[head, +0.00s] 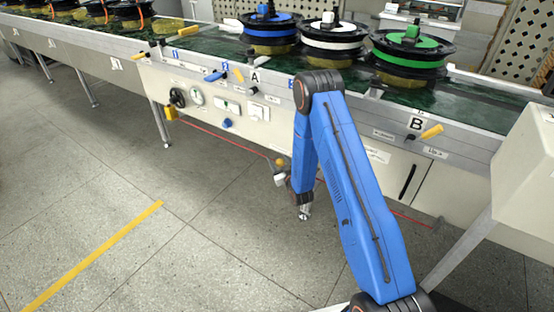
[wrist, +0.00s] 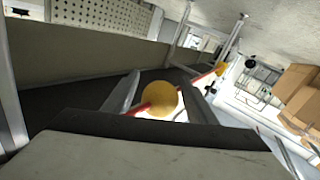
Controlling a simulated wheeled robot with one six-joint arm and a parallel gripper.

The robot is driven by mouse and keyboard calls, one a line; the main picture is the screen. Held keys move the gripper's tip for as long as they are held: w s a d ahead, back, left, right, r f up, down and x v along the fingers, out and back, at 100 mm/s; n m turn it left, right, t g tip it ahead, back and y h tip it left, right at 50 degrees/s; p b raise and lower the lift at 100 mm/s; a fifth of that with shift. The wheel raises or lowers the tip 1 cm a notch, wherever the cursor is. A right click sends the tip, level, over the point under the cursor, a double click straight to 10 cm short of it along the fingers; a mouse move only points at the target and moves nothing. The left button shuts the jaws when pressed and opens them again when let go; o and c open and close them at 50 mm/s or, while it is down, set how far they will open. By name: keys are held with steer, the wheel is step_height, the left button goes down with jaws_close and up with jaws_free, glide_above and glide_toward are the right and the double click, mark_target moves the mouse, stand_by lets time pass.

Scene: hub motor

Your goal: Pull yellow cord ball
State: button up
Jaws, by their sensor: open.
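The yellow cord ball (head: 281,163) hangs on a red cord (head: 232,140) along the front of the conveyor bench. In the wrist view the ball (wrist: 160,99) sits between the two grey fingers of my gripper (wrist: 160,83), with a gap on each side. The red cord (wrist: 200,80) passes beside the ball and runs off to the upper right. My gripper is open and not closed on the ball. In the head view my gripper (head: 279,179) is small and partly hidden by my blue arm, just below the ball.
The conveyor bench (head: 350,125) carries blue (head: 269,27), white (head: 326,38) and green (head: 411,50) spools above. A control panel (head: 215,105) is left of my arm. A pale box (head: 522,155) stands at the right. The floor (head: 150,255) in front is clear.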

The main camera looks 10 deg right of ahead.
steer(key=shift+w, duration=0.2)
jaws_close()
steer(key=shift+s+a, duration=1.6)
steer(key=shift+a, duration=0.05)
jaws_free()
steer(key=shift+s, duration=0.1)
